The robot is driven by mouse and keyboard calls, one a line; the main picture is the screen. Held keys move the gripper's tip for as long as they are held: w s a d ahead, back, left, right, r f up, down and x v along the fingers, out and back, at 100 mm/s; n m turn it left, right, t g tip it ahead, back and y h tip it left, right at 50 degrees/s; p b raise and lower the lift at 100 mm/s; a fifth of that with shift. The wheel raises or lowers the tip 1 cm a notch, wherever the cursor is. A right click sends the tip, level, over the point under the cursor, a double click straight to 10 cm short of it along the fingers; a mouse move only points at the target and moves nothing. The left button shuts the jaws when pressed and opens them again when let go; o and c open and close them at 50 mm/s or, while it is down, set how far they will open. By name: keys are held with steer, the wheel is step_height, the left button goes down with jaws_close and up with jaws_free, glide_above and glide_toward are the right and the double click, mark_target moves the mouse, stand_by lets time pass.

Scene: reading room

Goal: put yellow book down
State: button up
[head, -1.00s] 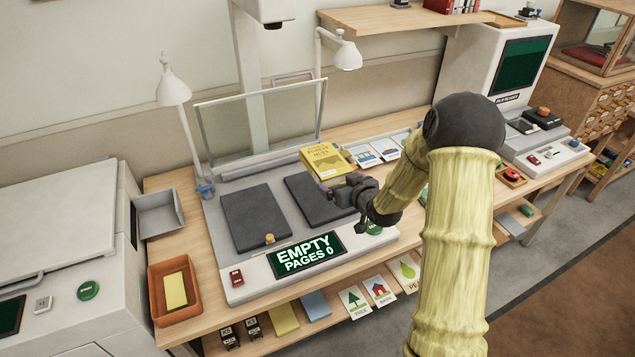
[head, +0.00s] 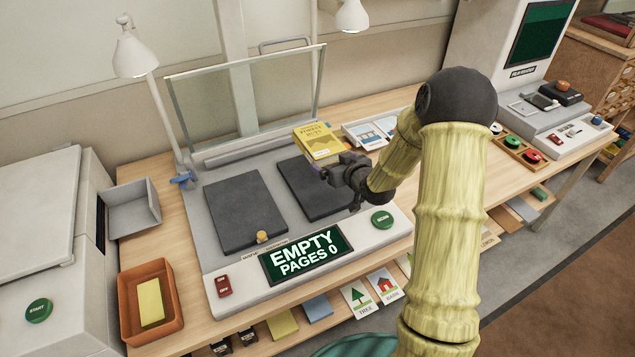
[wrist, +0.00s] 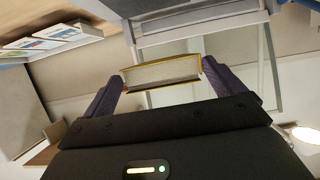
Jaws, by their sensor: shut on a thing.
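The yellow book (head: 317,141) is held by my gripper (head: 327,172), above the back right part of the book scanner. In the wrist view the book (wrist: 162,73) shows its page edges between the two purple fingers of my gripper (wrist: 163,84), which is shut on it. The scanner has two dark cradle pads, the left pad (head: 245,211) and the right pad (head: 312,188), both bare. My gripper and forearm cover part of the right pad's edge. The scanner's display (head: 307,255) reads "EMPTY PAGES 0".
A raised glass plate (head: 245,95) stands behind the pads. A lamp (head: 137,55) stands at the left. An orange tray (head: 127,316) with a yellow block is at the front left. Picture cards (head: 368,134) lie right of the book. A grey tray (head: 134,209) sits at the left.

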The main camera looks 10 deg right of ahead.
stand_by(0.3)
steer(key=shift+f+p, duration=0.3)
steer(key=shift+f, duration=2.6)
steer(key=shift+f, duration=0.1)
step_height(320, 180, down, 4)
steer(key=shift+f, duration=0.1)
steer(key=shift+f, duration=0.3)
steer(key=shift+s+f+b, duration=0.15)
steer(key=shift+f+b, duration=0.05)
steer(key=shift+b, duration=0.3)
